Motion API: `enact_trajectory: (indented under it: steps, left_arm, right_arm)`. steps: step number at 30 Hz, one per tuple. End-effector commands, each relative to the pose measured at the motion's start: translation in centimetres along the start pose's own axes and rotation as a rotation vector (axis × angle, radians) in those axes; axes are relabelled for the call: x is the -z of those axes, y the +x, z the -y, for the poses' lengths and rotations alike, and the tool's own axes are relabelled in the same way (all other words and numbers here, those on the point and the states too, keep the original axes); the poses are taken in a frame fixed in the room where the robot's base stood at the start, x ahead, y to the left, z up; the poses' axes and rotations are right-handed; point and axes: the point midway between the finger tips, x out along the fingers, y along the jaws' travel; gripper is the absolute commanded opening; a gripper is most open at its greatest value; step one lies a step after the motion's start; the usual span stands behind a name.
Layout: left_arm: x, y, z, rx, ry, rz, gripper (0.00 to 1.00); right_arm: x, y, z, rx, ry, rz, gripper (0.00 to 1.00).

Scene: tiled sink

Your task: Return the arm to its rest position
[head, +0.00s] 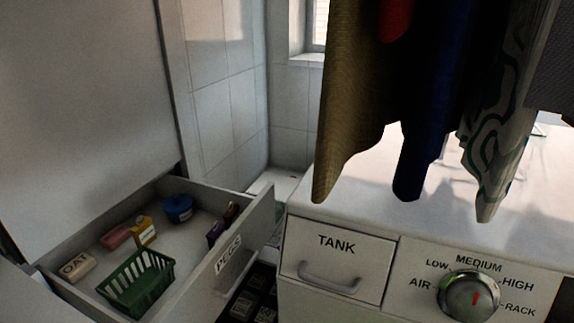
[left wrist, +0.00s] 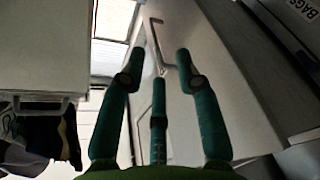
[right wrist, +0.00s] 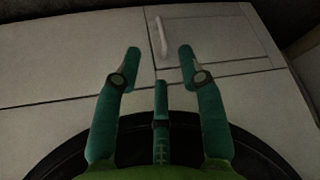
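My left gripper (left wrist: 155,70) shows in the left wrist view with its green fingers spread apart and nothing between them. A pale panel with a thin bar handle lies beyond it. My right gripper (right wrist: 158,65) shows in the right wrist view, also with its fingers apart and empty. It faces a pale cabinet front with a handle (right wrist: 161,38). Neither gripper nor arm shows in the head view.
An open drawer (head: 232,240) labelled PEGS juts out at the left, holding a green basket (head: 137,284), a blue tub (head: 178,208) and small boxes. A white unit has a TANK drawer (head: 338,260) and a dial (head: 469,296). Cloths (head: 350,90) hang above it.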

Motion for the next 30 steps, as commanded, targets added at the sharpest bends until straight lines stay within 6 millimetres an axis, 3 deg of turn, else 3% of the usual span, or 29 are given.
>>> enact_trajectory:
  steps: [4, 8, 12, 14, 18, 19, 21, 27, 30]
  left_arm:
    - [-6.2, -1.2, 7.3, 0.091, 0.251, 0.239, 0.33]
    - [-11.1, -4.4, 15.3, 0.195, 0.484, 0.501, 0.33]
    - [-14.5, -10.2, 23.7, 0.313, 0.692, 0.798, 0.33]
    - [-15.3, -13.4, 27.0, 0.364, 0.770, 0.932, 0.33]
    - [-15.8, -22.0, 33.4, 0.479, 0.922, 1.267, 0.33]
    - [-14.3, -22.8, 31.0, 0.486, 0.911, 1.285, 0.33]
    - [-12.7, -25.3, 28.7, 0.514, 0.888, 1.338, 0.33]
    - [-9.8, -31.9, 24.8, 0.586, 0.839, 1.479, 0.33]
    - [-9.0, -34.0, 23.7, 0.608, 0.824, 1.523, 0.33]
  right_arm:
    - [0.0, 0.0, 0.0, 0.000, 0.000, 0.000, 0.40]
    - [0.0, 0.0, 0.0, 0.000, 0.000, 0.000, 0.40]
    - [0.0, 0.0, 0.0, 0.000, 0.000, 0.000, 0.40]
    - [0.0, 0.0, 0.0, 0.000, 0.000, 0.000, 0.40]
    - [0.0, 0.0, 0.0, 0.000, 0.000, 0.000, 0.40]
    - [-0.6, -2.9, 0.2, 0.004, 0.003, 0.038, 0.40]
    - [-2.4, -6.2, 0.5, 0.011, 0.007, 0.106, 0.40]
    - [-7.0, -12.8, 1.5, 0.027, 0.017, 0.260, 0.40]
    - [-8.6, -14.7, 1.9, 0.033, 0.020, 0.307, 0.40]
